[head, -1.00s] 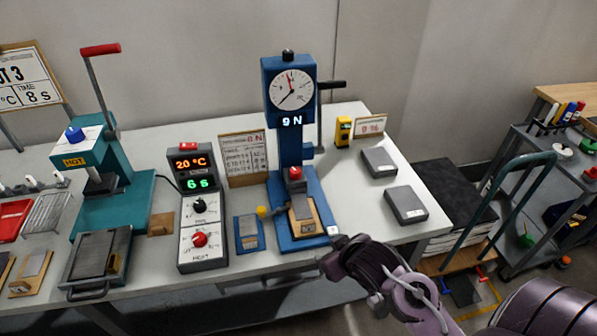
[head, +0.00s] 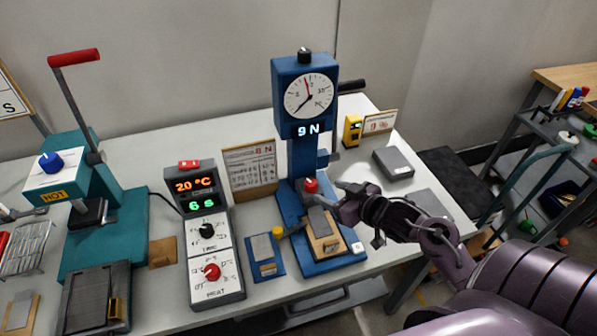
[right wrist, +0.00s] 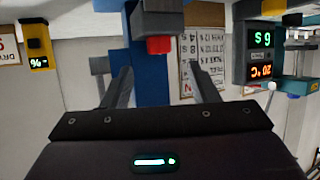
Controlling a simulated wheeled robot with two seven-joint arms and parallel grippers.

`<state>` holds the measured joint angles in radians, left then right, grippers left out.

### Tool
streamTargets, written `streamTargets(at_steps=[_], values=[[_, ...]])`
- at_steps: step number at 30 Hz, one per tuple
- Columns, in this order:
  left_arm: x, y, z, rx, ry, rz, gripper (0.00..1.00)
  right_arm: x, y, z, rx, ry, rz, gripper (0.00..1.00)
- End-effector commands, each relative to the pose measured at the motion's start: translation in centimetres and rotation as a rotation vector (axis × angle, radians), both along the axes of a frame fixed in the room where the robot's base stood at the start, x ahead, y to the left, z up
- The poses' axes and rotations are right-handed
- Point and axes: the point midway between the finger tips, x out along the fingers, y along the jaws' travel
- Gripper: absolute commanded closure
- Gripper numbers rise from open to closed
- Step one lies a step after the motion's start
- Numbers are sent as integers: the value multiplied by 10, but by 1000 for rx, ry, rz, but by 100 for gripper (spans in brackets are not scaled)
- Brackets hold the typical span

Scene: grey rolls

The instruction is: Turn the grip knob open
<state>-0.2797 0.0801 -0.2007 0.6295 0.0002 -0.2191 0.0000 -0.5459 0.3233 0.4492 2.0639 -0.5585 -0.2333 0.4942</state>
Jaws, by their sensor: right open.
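The blue test stand (head: 303,150) has a round dial and a "9 N" display. Low on its front is a red knob (head: 310,185) above a grey clamp block (head: 320,222); I take it for the grip knob. My right gripper (head: 343,190) is open just right of the red knob. In the right wrist view, which is upside down, the red knob (right wrist: 159,45) lies ahead, between the lines of my open fingers (right wrist: 162,88). It looks apart from them. My left gripper is not in view.
A control box (head: 212,245) with "20 °C" and "6 s" displays stands left of the stand, with a teal press (head: 100,235) beyond it. A grey box (head: 393,164) and yellow device (head: 352,130) are at the right.

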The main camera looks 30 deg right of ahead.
Motion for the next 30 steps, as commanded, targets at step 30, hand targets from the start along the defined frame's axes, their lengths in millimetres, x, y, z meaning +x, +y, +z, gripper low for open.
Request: streamTargets(at_steps=[30], values=[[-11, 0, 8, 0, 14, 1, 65, 70, 11, -31, 0, 0, -1, 55]])
